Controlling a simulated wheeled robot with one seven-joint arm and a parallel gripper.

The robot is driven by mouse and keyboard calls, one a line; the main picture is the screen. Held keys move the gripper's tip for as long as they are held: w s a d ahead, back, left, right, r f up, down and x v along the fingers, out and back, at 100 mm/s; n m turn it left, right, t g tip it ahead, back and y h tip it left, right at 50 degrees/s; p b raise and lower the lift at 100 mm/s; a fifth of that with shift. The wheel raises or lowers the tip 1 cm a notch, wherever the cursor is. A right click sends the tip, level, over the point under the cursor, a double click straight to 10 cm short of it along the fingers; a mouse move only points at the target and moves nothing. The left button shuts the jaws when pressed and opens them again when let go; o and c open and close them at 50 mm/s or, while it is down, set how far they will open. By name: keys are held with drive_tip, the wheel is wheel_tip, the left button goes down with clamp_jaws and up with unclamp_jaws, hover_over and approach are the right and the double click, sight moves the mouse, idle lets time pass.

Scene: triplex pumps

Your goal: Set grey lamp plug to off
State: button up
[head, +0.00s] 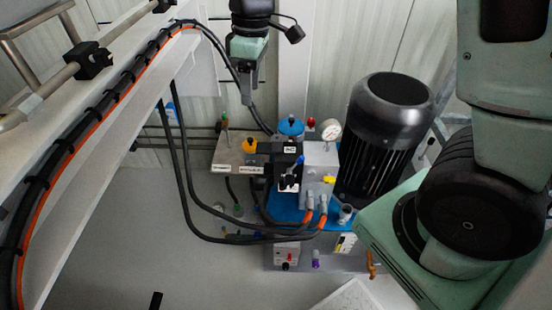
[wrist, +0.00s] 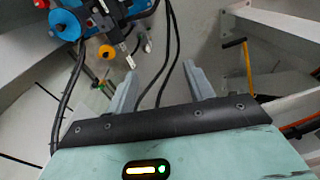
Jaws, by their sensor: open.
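I cannot tell for sure which part is the grey lamp plug. Grey fittings (head: 309,201) with orange-banded cable ends stand at the front of the pump unit in the head view. A small white box (head: 286,255) with red and black parts sits lower down. My gripper (head: 250,86) hangs above and behind the unit, apart from it. In the wrist view my gripper (wrist: 163,70) is open, with nothing between its fingers. Beyond its left finger are a yellow knob (wrist: 106,52) and a black block with a pale lever (wrist: 129,61).
The large black motor (head: 388,135) stands right of the unit. A gauge (head: 329,131) and blue cap (head: 290,127) rise from its top. Black hoses (head: 190,200) loop in front and left. A pale beam (head: 95,140) slants along the left. Grey floor lies open at lower left.

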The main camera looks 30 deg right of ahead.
drive_tip(key=n+h+b, duration=0.1)
drive_tip(key=b, duration=0.6)
approach(277, 138)
wheel_tip(277, 138, down, 11)
drive_tip(key=b, duration=0.3)
drive_tip(key=shift+s+r, duration=0.15)
drive_tip(key=shift+r, duration=0.05)
